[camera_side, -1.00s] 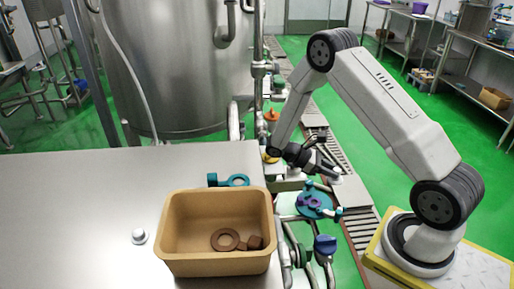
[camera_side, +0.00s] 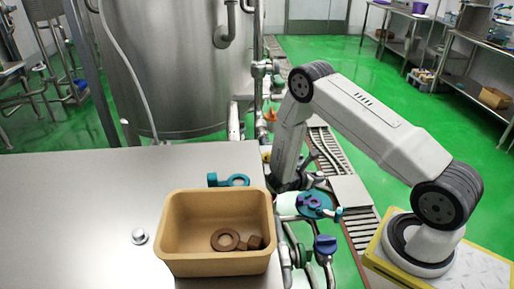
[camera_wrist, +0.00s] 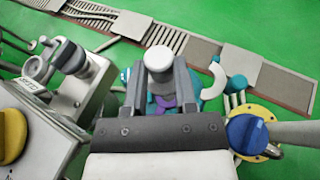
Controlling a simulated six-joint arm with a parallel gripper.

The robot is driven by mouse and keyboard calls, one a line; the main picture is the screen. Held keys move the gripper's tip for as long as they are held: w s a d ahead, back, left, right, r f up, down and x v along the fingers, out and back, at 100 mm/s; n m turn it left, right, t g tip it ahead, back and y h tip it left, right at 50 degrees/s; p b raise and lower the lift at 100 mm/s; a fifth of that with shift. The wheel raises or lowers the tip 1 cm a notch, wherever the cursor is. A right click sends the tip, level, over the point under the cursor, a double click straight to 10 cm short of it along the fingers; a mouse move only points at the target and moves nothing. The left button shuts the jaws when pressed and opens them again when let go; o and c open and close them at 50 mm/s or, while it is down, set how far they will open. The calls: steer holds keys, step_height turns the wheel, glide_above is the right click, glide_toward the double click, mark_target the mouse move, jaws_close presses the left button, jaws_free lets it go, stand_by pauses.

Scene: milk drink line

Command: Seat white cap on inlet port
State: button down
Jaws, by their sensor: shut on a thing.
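The white cap (camera_wrist: 159,60), a pale round-topped cylinder, stands between the two grey fingers of my gripper (camera_wrist: 161,78) in the wrist view. The gripper is shut on it. Beneath and behind it is a teal disc (camera_wrist: 212,88) with a purple part (camera_wrist: 166,101). In the side view the same disc (camera_side: 326,212) lies just right of my gripper (camera_side: 287,184), whose fingers and cap I cannot make out there. I cannot tell for sure which fitting is the inlet port. A grey metal fitting (camera_wrist: 86,82) with an open round end stands left of the fingers.
A blue-handled valve (camera_wrist: 246,134) and a yellow knob (camera_wrist: 12,136) flank my gripper. A conveyor (camera_side: 357,228) runs behind.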

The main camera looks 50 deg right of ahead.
mark_target(311, 204)
steer(key=shift+f, duration=0.25)
steer(key=shift+f, duration=4.25)
steer(key=shift+f, duration=0.5)
steer(key=shift+c, duration=1.6)
jaws_free()
